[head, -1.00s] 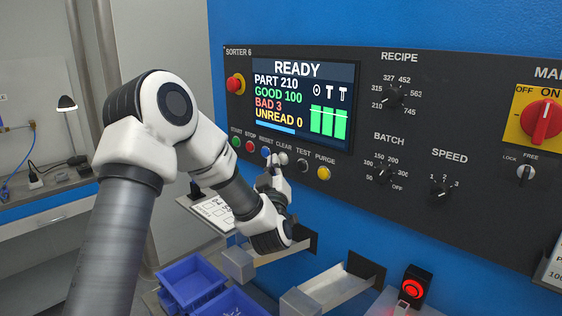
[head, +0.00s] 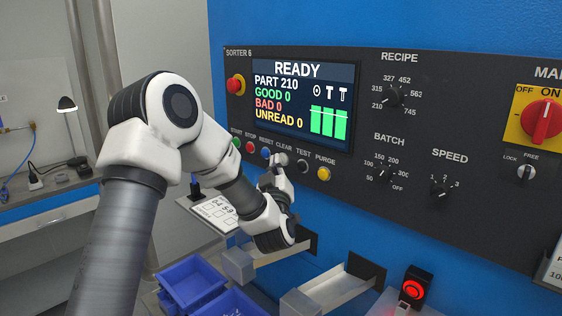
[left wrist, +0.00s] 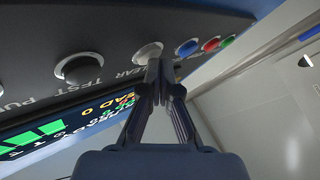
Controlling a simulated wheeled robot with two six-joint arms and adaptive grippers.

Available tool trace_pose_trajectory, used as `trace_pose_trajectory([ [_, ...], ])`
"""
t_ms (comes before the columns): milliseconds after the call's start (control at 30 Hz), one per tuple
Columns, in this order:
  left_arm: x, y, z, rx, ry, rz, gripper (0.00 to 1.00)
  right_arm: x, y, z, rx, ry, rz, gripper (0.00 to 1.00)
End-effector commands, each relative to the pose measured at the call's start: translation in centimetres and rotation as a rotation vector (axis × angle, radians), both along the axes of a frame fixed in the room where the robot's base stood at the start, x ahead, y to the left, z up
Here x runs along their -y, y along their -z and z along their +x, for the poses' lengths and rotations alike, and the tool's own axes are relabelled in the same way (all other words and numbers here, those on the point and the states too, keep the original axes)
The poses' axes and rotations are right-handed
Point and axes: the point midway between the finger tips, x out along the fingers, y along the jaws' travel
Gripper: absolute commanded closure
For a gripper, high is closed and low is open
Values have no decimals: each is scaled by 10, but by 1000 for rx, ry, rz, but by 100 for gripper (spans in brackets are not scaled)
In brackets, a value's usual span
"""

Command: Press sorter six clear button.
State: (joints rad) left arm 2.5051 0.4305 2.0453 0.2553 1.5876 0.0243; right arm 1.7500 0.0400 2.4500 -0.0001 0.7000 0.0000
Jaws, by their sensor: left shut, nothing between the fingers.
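The Sorter 6 panel (head: 340,200) is on the blue machine. Its screen (head: 300,97) reads READY, PART 210, GOOD 0, BAD 0, UNREAD 0. The pale clear button (head: 283,159) sits between the blue reset button (head: 266,153) and the dark test button (head: 303,166). My left gripper (head: 273,172) is shut and empty, just in front of the clear button. In the left wrist view the closed fingertips (left wrist: 159,66) overlap the edge of the clear button (left wrist: 147,52); I cannot tell whether they touch it. My right gripper is out of view.
A yellow purge button (head: 324,174) is right of test. A red emergency stop (head: 236,85) is beside the screen. Below the panel are metal chutes (head: 330,290), blue bins (head: 190,285) and a lit red button (head: 412,288).

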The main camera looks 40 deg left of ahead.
Motion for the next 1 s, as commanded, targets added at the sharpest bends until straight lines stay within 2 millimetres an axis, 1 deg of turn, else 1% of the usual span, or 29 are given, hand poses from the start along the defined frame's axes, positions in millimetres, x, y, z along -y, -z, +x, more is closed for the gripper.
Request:
trace_pose_trajectory([
  [367,0,0,1,-1,0,0,100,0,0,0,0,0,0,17],
  [467,0,0,-2,0,0,-2,100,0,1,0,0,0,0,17],
  [700,-1,1,-15,0,0,-2,100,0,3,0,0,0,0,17],
  [1000,-1,0,-16,-1,0,0,100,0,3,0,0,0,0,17],
])
